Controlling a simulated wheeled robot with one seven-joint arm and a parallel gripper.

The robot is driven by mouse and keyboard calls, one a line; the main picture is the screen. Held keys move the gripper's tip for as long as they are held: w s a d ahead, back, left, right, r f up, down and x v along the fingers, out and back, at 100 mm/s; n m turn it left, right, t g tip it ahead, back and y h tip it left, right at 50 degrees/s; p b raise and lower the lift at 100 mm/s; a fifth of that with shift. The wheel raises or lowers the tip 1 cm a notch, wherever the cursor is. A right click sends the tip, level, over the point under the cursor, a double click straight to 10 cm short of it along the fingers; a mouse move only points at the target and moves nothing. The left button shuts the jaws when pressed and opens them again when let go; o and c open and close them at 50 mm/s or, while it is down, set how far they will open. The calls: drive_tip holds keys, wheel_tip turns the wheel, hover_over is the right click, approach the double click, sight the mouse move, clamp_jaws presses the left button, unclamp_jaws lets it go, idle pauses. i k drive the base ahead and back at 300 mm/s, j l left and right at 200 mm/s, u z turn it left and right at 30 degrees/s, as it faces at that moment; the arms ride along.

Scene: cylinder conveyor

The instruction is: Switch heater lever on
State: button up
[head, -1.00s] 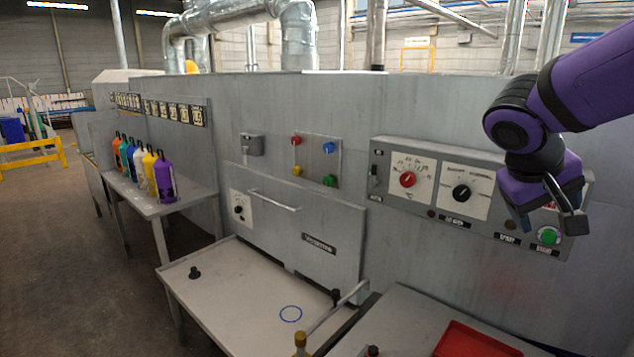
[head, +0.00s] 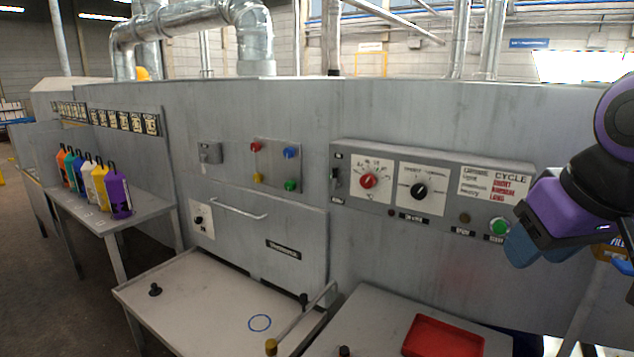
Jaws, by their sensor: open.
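A small dark lever switch (head: 336,178) stands at the left end of the grey control panel (head: 440,212), with a small label under it that I cannot read. A grey switch box (head: 210,152) with a small lever is on the wall further left. Which of these is the heater lever I cannot tell, nor whether either is on. My gripper (head: 522,248) is at the right, by the panel's right end, well away from both levers. It is open and seems empty. Its far side is partly hidden.
The panel has a red dial (head: 368,181), a black dial (head: 418,190) and a green button (head: 499,227). Four-colour buttons sit on a plate (head: 272,166). Below are a white table (head: 205,300), a long metal handle (head: 305,318) and a red tray (head: 442,338). Several bottles (head: 118,194) stand left.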

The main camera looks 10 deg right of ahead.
sight(335, 184)
drive_tip(key=j+z, duration=0.2)
drive_tip(key=j, duration=0.5)
drive_tip(key=k+j+z, duration=0.2)
drive_tip(key=j, duration=0.45)
drive_tip(key=i+j+z, duration=0.15)
drive_tip(key=i+j, duration=0.15)
drive_tip(key=i+j+z, duration=0.15)
drive_tip(key=j, duration=0.3)
drive_tip(key=i+j+z, duration=0.15)
drive_tip(key=i+j, duration=0.15)
drive_tip(key=j, duration=0.15)
